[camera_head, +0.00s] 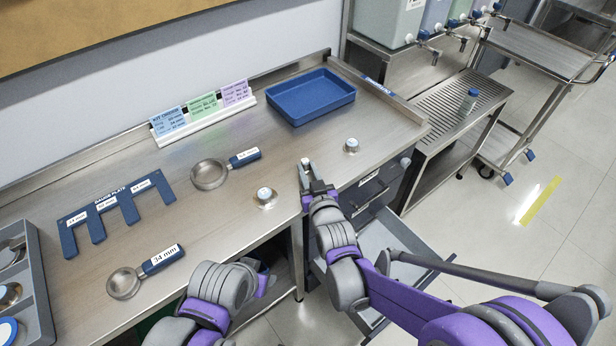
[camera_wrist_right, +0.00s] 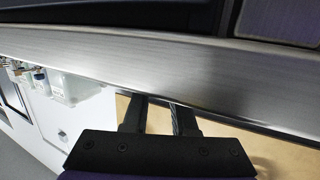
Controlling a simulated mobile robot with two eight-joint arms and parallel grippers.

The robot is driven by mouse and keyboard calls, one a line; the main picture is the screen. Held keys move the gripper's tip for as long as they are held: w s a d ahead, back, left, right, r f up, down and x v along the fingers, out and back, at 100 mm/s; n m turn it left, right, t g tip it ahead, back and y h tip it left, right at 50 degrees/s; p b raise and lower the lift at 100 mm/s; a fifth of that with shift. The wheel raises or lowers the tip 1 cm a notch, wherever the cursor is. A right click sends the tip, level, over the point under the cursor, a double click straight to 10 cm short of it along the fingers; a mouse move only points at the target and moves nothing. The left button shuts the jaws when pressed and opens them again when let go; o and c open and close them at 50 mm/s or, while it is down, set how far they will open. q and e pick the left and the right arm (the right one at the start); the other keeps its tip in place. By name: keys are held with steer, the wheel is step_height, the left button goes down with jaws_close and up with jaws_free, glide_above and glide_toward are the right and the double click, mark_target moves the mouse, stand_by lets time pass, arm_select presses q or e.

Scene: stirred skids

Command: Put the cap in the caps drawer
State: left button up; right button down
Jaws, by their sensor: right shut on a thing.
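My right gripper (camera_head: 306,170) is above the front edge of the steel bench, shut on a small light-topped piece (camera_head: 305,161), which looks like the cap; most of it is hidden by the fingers. In the right wrist view, the fingers (camera_wrist_right: 160,115) point at the bench edge, and the held piece does not show clearly. Two metal pieces with pale tops stand on the bench, one left of the gripper (camera_head: 265,196) and one right (camera_head: 351,146). A grey drawer (camera_head: 400,238) stands open below the bench. Only links of my left arm show.
Closed drawer fronts (camera_head: 372,178) with labels sit under the bench's right end. A blue tray (camera_head: 311,97), two ladles (camera_head: 209,174) (camera_head: 124,283) and a blue gauge plate (camera_head: 112,210) lie on the bench. A grey divided tray (camera_head: 35,300) is at left.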

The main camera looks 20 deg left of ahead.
steer(key=shift+w, duration=0.1)
steer(key=shift+f, duration=0.35)
steer(key=c, duration=0.7)
jaws_free()
steer(key=shift+r, duration=0.1)
steer(key=shift+s+d, duration=0.15)
steer(key=shift+s, duration=0.15)
steer(key=b+v, duration=0.4)
steer(key=b, duration=0.1)
steer(key=shift+s+d+b, duration=0.15)
steer(key=shift+d+b, duration=0.15)
steer(key=shift+d, duration=0.25)
steer(key=shift+v, duration=2.7)
